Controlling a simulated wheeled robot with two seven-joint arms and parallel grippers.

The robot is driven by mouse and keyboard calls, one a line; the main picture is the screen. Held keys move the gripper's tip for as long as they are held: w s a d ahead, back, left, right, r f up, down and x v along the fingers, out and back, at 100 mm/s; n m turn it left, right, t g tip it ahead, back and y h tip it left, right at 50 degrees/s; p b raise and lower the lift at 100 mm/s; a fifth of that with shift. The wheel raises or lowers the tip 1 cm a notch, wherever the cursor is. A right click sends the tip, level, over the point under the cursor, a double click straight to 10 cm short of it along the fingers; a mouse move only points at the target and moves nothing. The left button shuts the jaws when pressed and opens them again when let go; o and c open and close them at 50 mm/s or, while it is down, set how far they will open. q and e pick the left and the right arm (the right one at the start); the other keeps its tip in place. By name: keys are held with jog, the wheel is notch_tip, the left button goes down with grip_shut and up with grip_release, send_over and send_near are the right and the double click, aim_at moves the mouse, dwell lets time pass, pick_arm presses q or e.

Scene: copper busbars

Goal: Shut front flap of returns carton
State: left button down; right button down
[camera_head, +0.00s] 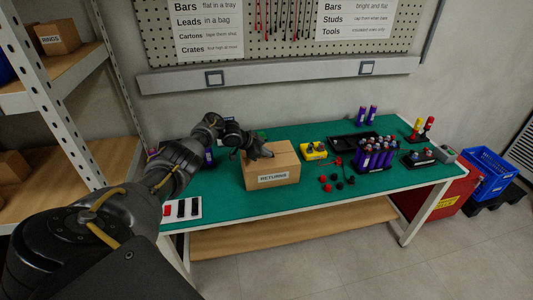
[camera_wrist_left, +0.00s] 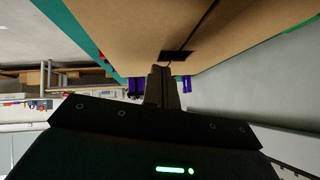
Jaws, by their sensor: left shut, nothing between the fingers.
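The returns carton (camera_head: 272,180) is a brown cardboard box with a white RETURNS label on its front. It stands on the green bench top, left of the middle. My left gripper (camera_head: 262,153) is at the carton's top, over its left part, with shut, empty fingers. The carton's top looks roughly flat, but the gripper hides part of it. In the left wrist view the carton's cardboard (camera_wrist_left: 130,30) fills the top, with a dark seam running across it. The shut fingers (camera_wrist_left: 162,75) point at the seam's end; I cannot tell whether they touch. My right gripper is out of view.
The green bench (camera_head: 230,203) holds a yellow bin (camera_head: 314,152), loose red and black caps (camera_head: 327,186), a rack of purple cylinders (camera_head: 375,156) and a black tray (camera_head: 352,142) right of the carton. A white card with red and black pieces (camera_head: 181,209) lies at front left.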

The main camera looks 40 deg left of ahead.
pick_arm(q)
jog(key=shift+r, duration=0.4)
jog(key=shift+r, duration=0.1)
jog(key=shift+r+p, duration=0.35)
jog(key=shift+p, duration=0.25)
notch_tip(320, 180, up, 4)
jog(key=p, duration=0.3)
jog(key=shift+s+a+r+p, duration=0.1)
jog(key=shift+p, duration=0.2)
jog(key=a+b+v, duration=0.1)
jog(key=b+v, duration=0.1)
jog(key=v, duration=0.7)
jog(key=shift+w, duration=0.3)
jog(key=shift+a, duration=0.15)
